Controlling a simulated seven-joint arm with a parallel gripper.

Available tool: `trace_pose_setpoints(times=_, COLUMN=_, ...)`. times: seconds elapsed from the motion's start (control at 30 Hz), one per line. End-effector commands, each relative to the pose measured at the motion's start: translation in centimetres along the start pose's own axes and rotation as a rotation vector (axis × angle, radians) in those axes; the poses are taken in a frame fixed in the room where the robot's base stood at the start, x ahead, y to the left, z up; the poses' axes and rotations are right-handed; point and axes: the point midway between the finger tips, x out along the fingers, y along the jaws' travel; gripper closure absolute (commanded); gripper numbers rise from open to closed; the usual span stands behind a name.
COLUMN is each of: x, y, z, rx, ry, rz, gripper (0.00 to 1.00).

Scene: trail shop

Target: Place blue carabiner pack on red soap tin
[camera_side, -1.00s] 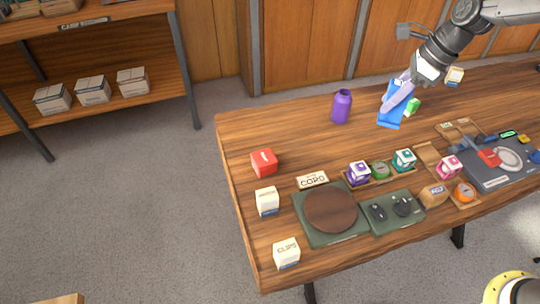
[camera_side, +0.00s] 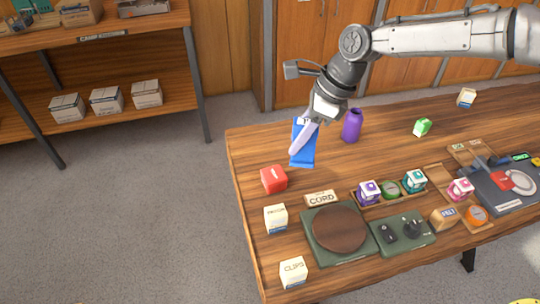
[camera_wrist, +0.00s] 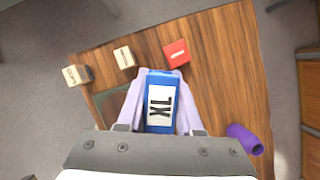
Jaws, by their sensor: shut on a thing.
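The blue carabiner pack (camera_side: 304,150) is held in my gripper (camera_side: 305,138), near the table's back left. In the wrist view the pack (camera_wrist: 161,88) sits between the two pale lilac fingers, with a white label reading XL. My gripper (camera_wrist: 161,100) is shut on it. The red soap tin (camera_side: 273,180) stands on the table, below and left of the pack in the side view. In the wrist view the tin (camera_wrist: 177,53) shows just beyond the pack's top edge. The pack and the tin look apart. The exact height of the pack above the table is hard to tell.
A purple bottle (camera_side: 352,126) stands right of my gripper. White boxes (camera_side: 276,219) (camera_side: 293,272) line the left edge. A cord sign (camera_side: 322,198) and a green turntable base (camera_side: 318,245) lie in front.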

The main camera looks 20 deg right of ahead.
Motion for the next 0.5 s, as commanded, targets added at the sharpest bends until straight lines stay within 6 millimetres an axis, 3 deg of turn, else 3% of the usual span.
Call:
trace_pose_setpoints(times=0.17, x=2.5, y=-1.9, z=2.0, rx=0.000, ry=-0.001, rz=0.000, gripper=1.00)
trace_pose_setpoints(times=0.3, x=5.7, y=-3.0, z=2.5, rx=0.001, ry=0.001, rz=0.001, gripper=1.00)
trace_pose_setpoints(times=0.5, x=8.1, y=-4.0, z=3.1, rx=0.000, ry=-0.001, rz=-0.001, gripper=1.00)
